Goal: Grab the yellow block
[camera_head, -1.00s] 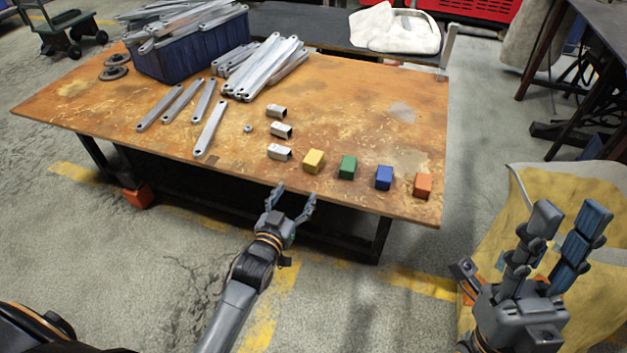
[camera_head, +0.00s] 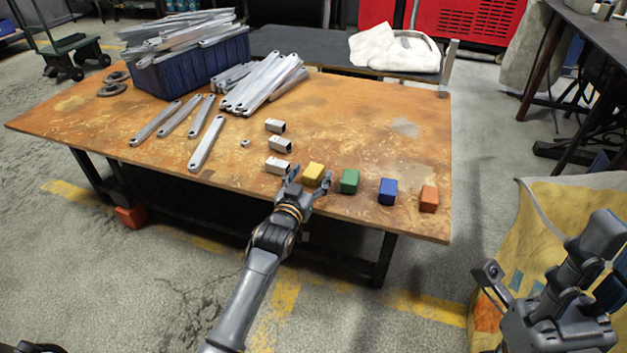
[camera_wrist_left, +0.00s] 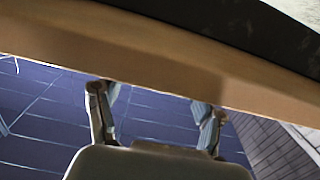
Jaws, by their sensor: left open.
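The yellow block (camera_head: 314,173) sits near the front edge of the rusty table (camera_head: 380,140), left of a green block (camera_head: 350,181). My left gripper (camera_head: 309,179) is open at the front edge of the table, its fingertips on either side of the yellow block's near side in the head view. I cannot tell whether they touch it. In the left wrist view the two fingers (camera_wrist_left: 155,104) are spread apart below the table's edge, and the yellow block does not show there. My right gripper (camera_head: 545,262) is open and empty at the lower right, away from the table.
A blue block (camera_head: 387,191) and an orange block (camera_head: 429,199) continue the row to the right. Several small metal brackets (camera_head: 278,165) lie to the left, one close to the left finger. Long metal bars (camera_head: 207,143) and a blue bin (camera_head: 190,70) are farther back.

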